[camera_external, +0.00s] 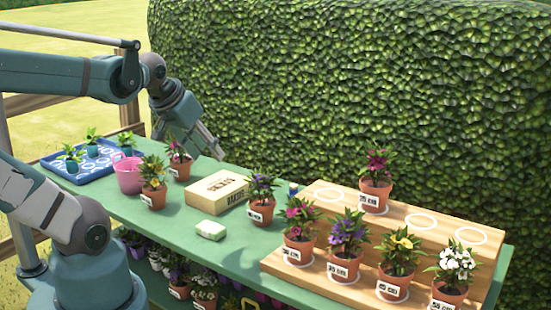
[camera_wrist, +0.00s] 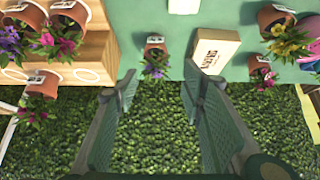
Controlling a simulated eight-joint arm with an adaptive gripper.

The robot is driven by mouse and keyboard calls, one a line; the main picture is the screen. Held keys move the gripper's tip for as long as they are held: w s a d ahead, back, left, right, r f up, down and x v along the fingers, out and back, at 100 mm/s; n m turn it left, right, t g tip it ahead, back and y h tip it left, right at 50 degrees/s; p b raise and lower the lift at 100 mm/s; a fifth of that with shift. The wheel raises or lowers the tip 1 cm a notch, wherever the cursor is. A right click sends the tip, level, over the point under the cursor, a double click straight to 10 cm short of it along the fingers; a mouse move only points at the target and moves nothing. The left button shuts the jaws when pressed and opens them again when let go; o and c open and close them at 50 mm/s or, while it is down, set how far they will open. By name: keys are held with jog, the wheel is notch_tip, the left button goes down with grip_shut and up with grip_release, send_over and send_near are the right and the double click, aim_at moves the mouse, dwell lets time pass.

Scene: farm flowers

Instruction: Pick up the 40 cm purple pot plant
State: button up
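A purple-flowered plant in a terracotta pot (camera_external: 260,214) stands on the green table between the wooden box and the stepped stand; its white label is too small to read. It also shows in the wrist view (camera_wrist: 155,66), ahead of and between my fingertips, apart from them. Another purple-flowered pot (camera_external: 343,264) stands on the stand's lower step; its label is not clearly readable. Its purple flowers show at the wrist view's upper left (camera_wrist: 10,40). My gripper (camera_wrist: 158,74) is open and empty. In the external view my gripper (camera_external: 214,150) is above the table's back edge, left of the purple plants.
A wooden box (camera_external: 222,190) and a pale block (camera_external: 210,230) lie near the purple plant. The stepped wooden stand (camera_external: 315,193) holds several other pots. A pink pot (camera_external: 129,176), yellow and pink plants and a blue tray (camera_external: 62,170) are left. A hedge (camera_external: 350,90) rises behind.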

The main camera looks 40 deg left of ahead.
jog(key=shift+o, duration=0.6)
jog(key=o, duration=0.8)
jog(key=shift+w, duration=0.15)
jog(key=w+f+n+g+p, duration=0.2)
jog(key=w+f+n, duration=0.1)
jog(key=w+n, duration=0.35)
jog(key=w+f+n+g+p, duration=0.25)
jog(key=w+n, duration=0.25)
jog(key=w, duration=0.3)
jog(key=shift+w+d+f+n+g+p, duration=0.2)
jog(key=shift+w+f+n+g, duration=0.25)
jog(key=shift+w+f+n, duration=1.15)
jog(key=shift+w+d+f+n+g+p, duration=0.2)
jog(key=shift+w+f+n+g, duration=0.4)
jog(key=shift+f, duration=1.75)
jog(key=shift+w+d+f+n+g+p, duration=0.2)
jog(key=shift+w+f+n+g, duration=0.1)
jog(key=shift+w+f+n, duration=1.4)
jog(key=shift+s+f+m, duration=0.2)
jog(key=shift+f+m, duration=0.2)
jog(key=shift+m, duration=0.15)
